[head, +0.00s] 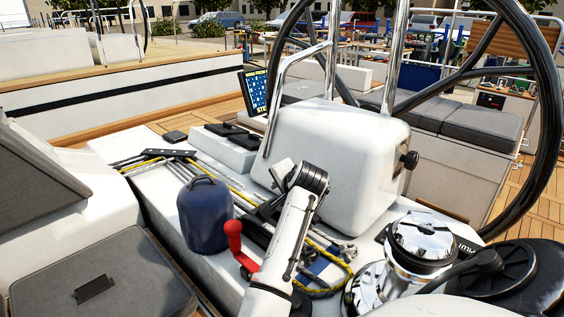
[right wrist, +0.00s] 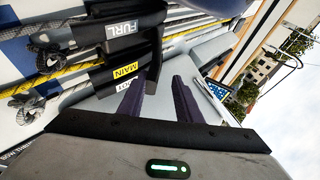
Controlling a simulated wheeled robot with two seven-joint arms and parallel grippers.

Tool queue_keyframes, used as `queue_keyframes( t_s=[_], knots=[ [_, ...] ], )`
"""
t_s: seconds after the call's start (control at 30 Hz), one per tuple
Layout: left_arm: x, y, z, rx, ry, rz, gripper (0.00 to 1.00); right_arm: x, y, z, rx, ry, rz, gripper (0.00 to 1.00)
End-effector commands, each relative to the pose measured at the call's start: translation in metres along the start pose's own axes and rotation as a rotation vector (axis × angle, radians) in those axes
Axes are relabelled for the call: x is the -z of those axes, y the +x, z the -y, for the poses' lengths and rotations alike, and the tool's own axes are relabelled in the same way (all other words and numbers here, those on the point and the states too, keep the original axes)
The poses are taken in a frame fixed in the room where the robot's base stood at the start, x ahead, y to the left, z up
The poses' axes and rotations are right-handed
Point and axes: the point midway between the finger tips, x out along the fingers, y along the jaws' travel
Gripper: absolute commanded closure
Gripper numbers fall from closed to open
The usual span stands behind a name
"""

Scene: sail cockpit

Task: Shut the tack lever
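A bank of black rope-clutch levers (head: 258,232) sits on the white cockpit top, partly hidden by my right arm in the head view. In the right wrist view I see a lever marked FURL (right wrist: 122,28) and one marked MAIN (right wrist: 127,70). A third lever with a white label (right wrist: 108,90) is partly covered by a finger; I cannot read the label fully or tell whether this is the tack lever. My right gripper (right wrist: 160,78) is open, with its dark fingers apart and close beside the MAIN and third levers. Its hand (head: 285,173) shows above the clutches. My left gripper is not in view.
A blue bag-like object (head: 204,214) and a red-handled crank (head: 235,240) stand left of my right arm. A chrome winch (head: 421,240) is at the right. The white pedestal (head: 335,150) and black wheel (head: 545,100) rise behind. Ropes (head: 215,178) cross the top.

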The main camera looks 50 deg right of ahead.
Motion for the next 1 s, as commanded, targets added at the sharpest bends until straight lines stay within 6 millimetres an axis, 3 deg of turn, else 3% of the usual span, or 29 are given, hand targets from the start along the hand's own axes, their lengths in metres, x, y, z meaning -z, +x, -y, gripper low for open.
queue_keyframes(
  t_s=[0.37, 0.8, 1.0],
  knots=[
    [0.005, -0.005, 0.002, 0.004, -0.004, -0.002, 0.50, 0.020, -0.046, 0.052, 0.004, 0.002, -0.003, 0.69],
    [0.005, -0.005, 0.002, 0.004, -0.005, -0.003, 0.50, 0.023, -0.056, 0.061, 0.000, 0.001, 0.000, 0.69],
    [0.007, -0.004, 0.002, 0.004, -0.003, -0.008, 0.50, 0.023, -0.056, 0.061, -0.001, 0.001, -0.001, 1.00]
  ],
)
